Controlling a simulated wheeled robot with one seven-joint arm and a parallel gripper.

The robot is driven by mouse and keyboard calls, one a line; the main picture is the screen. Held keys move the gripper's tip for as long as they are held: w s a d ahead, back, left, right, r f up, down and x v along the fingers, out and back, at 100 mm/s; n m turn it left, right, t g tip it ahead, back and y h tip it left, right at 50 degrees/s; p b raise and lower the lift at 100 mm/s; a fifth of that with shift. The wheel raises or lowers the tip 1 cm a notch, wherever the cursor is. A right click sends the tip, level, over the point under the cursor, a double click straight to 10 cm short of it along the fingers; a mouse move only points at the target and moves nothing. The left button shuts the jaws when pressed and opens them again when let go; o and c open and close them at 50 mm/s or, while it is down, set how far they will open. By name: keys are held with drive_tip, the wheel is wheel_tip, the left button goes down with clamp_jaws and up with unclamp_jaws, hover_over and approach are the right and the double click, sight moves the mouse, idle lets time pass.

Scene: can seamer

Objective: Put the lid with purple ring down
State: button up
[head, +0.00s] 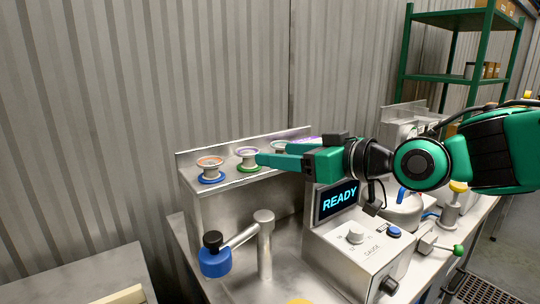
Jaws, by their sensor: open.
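No lid shows between the fingers. Another purple patch (303,141) shows behind my gripper, mostly hidden, so I cannot tell what it is.
An orange-ringed spool (210,169) with a blue base stands left on the shelf. A pale green-ringed one (279,147) is partly hidden behind the fingers.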

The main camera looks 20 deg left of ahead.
drive_tip(key=shift+v, duration=1.55)
drive_tip(key=w+d+f+m+h, duration=0.1)
drive_tip(key=d+f+m+h, duration=0.55)
drive_tip(key=d, duration=0.85)
drive_tip(key=w+d+f+m+h, duration=0.15)
drive_tip(key=d+f+h, duration=0.25)
drive_tip(key=d+f, duration=0.75)
drive_tip(key=s+d+f+m+g+h, duration=0.1)
drive_tip(key=s+d+m, duration=0.1)
drive_tip(key=s+d, duration=0.35)
drive_tip(key=s+d+f+m+g+h, duration=0.2)
drive_tip(key=d, duration=0.7)
drive_tip(key=s+d+f+m+g, duration=0.1)
drive_tip(key=s+d+m+g, duration=0.1)
drive_tip(key=s, duration=0.6)
drive_tip(key=s+d+f+m+g, duration=0.2)
drive_tip(key=s+d+m, duration=0.2)
drive_tip(key=s, duration=0.5)
drive_tip(key=shift+d+f+g, duration=0.15)
drive_tip(key=shift+d+g, duration=0.25)
drive_tip(key=shift+d, duration=0.8)
